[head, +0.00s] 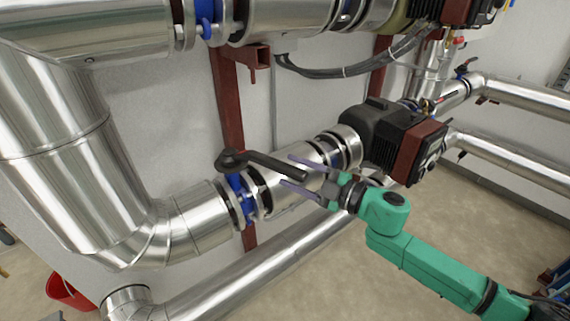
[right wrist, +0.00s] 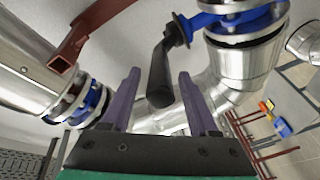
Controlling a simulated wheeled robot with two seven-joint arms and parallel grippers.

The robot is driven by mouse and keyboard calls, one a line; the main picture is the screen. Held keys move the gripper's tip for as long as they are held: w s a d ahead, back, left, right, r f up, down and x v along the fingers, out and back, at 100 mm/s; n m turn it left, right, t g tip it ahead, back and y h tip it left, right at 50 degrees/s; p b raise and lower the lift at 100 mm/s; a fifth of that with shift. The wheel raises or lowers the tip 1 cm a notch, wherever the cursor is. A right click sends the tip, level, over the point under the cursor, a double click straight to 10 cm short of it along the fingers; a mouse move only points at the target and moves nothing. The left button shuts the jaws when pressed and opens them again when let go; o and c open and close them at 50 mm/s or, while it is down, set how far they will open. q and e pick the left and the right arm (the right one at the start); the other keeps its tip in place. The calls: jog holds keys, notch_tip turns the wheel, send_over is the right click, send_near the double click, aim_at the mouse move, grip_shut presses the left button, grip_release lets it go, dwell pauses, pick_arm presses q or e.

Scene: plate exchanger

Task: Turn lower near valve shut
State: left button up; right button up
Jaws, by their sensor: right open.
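The lower near valve (head: 238,188) has a blue body set between flanges in the lower silver pipe. Its black lever handle (head: 270,165) points right and slightly down in the head view, at an angle to the pipe's line. My right gripper (head: 287,171) is open, with its two purple fingers on either side of the lever's free end. In the right wrist view the lever (right wrist: 160,85) comes down between the open fingers (right wrist: 159,74), with a gap visible on both sides. The valve's blue body (right wrist: 243,24) shows at the top right there. My left gripper is not in view.
A black and red pump (head: 405,140) sits on the same pipe to the right of the valve. A red-brown post (head: 228,100) stands behind the valve. Another pipe (head: 260,265) runs below. A red bucket (head: 70,292) is on the floor at lower left.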

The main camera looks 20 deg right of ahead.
jog(key=shift+p+x, duration=0.4)
jog(key=shift+x, duration=0.8)
jog(key=shift+w+a, duration=0.2)
jog(key=shift+s+d, duration=0.1)
grip_shut()
